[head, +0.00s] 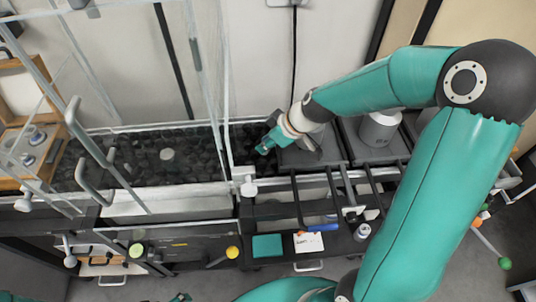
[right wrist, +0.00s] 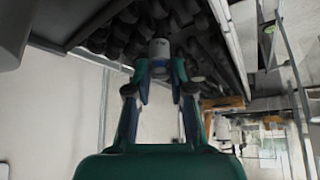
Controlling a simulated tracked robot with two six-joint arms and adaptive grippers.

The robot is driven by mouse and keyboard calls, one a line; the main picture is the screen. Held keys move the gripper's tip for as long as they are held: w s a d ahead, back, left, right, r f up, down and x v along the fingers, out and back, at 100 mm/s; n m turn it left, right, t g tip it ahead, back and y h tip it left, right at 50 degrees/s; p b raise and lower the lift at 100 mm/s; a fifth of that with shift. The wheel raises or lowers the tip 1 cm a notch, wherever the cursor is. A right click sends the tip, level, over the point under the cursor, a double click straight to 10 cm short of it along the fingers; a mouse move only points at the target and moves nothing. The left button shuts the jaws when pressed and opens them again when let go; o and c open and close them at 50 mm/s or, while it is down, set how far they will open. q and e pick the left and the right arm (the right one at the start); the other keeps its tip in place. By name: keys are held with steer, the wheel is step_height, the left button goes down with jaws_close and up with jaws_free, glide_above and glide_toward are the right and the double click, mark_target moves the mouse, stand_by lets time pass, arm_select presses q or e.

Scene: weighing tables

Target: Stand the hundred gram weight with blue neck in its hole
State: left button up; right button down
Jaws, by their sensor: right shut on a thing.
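My right gripper (head: 266,146) reaches in from the right, beside the glass case and over the dark bed. In the right wrist view its fingers (right wrist: 160,80) are shut on a small pale metal weight (right wrist: 160,48), which shows just beyond the fingertips. An open wooden box (head: 12,184) with a few metal pieces (head: 38,138) stands at the far left. I cannot make out its holes. A small dark teal part at the bottom edge may be my left gripper (head: 180,297); its jaws are unclear.
The glass case's frame and handles (head: 95,180) stand between the wooden box and my right gripper. A dark lumpy bed (head: 200,165) fills the case floor around a pale disc (head: 167,154). A white-grey jar (head: 378,130) stands right. A teal block (head: 267,246) lies on the front shelf.

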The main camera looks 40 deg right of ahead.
mark_target(267, 153)
steer(key=shift+s+f+b, duration=0.1)
steer(key=shift+f+b, duration=1)
steer(key=shift+f, duration=1.1)
steer(key=shift+f, duration=0.15)
steer(key=c, duration=1)
jaws_free()
